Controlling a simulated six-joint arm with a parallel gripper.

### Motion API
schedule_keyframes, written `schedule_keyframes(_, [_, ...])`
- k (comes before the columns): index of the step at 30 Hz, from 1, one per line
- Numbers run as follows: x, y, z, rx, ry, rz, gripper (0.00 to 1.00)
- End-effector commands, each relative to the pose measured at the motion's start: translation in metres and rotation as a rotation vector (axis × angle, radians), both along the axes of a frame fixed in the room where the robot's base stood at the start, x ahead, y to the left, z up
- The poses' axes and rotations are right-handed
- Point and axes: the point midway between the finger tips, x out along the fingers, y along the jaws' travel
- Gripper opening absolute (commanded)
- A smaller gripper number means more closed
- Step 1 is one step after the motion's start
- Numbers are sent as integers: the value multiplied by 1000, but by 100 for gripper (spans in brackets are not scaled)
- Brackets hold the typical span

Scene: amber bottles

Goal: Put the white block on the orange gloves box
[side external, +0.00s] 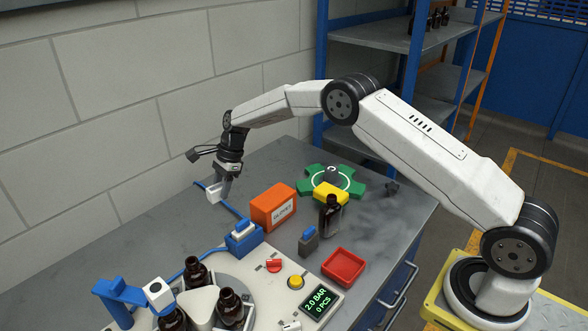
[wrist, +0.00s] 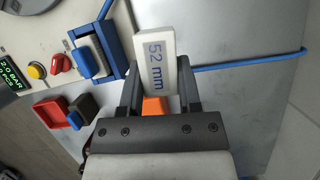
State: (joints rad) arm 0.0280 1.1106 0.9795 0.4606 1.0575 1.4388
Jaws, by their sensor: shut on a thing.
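The white block (wrist: 155,58), marked "52 mm", is between the two fingers of my gripper (wrist: 158,82) in the wrist view. My gripper is shut on it. In the side view my gripper (side external: 221,183) points down, with the block (side external: 214,194) at its fingertips, left of the orange gloves box. The orange gloves box (side external: 272,207) stands on the grey bench with a white label on its front. In the wrist view only a small orange patch of it (wrist: 154,107) shows between the fingers, the rest hidden by my gripper.
A blue holder with a white top (side external: 243,237) is just in front of the box. A dark bottle (side external: 330,216), yellow block (side external: 331,194) and green fixture (side external: 356,186) stand to its right. A red tray (side external: 344,266) lies nearer. A blue hose (side external: 232,209) runs along the bench.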

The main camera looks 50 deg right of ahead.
Motion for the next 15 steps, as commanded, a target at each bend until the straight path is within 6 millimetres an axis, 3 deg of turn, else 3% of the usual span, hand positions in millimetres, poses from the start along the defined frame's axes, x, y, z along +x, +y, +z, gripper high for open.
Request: schedule_keyframes(15, [-60,-66,44,3,-2,-106,0])
